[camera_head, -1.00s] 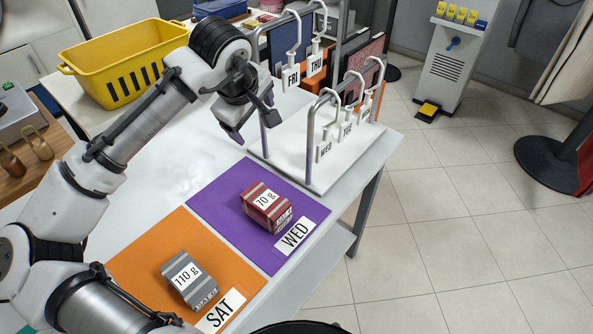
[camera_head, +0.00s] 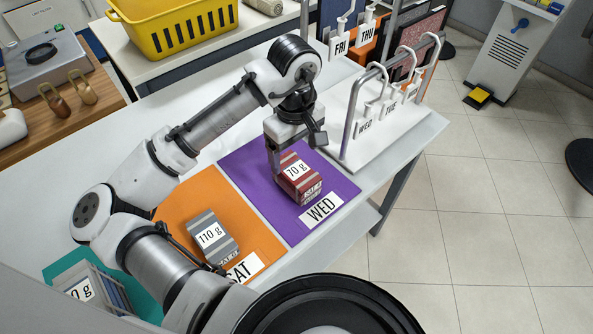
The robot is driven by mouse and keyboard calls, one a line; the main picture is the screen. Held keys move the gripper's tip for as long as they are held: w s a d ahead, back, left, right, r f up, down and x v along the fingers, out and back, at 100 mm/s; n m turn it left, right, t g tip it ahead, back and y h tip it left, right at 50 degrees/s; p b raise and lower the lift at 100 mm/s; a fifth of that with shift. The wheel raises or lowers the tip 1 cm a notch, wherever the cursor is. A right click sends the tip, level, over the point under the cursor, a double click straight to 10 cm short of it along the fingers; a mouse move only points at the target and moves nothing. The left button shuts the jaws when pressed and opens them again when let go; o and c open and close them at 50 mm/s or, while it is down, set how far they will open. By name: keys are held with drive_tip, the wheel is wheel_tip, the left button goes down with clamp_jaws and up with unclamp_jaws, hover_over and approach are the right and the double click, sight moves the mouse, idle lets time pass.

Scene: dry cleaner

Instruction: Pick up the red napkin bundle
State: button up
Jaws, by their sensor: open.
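The red napkin bundle (camera_head: 302,179) is a striped red block with a white "70 g" label. It lies on the purple mat (camera_head: 252,168) marked "WED". My gripper (camera_head: 283,160) points down at the bundle's upper left side, with its fingers close to it. The jaws are open. One finger shows beside the bundle's left edge; whether it touches is unclear, and the other finger is hard to make out.
A grey bundle (camera_head: 213,240) labelled "110 g" lies on the orange mat (camera_head: 176,212) marked "SAT". Another bundle (camera_head: 85,290) sits on a teal mat at lower left. A white rack (camera_head: 352,143) with day tags stands behind right. A yellow basket (camera_head: 178,30) stands farther back.

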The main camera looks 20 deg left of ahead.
sight(296, 169)
drive_tip(key=shift+d+f+p, duration=0.15)
drive_tip(key=shift+f+p, duration=0.4)
drive_tip(key=shift+f, duration=2.05)
drive_tip(key=c, duration=1.1)
drive_tip(key=shift+r, duration=0.1)
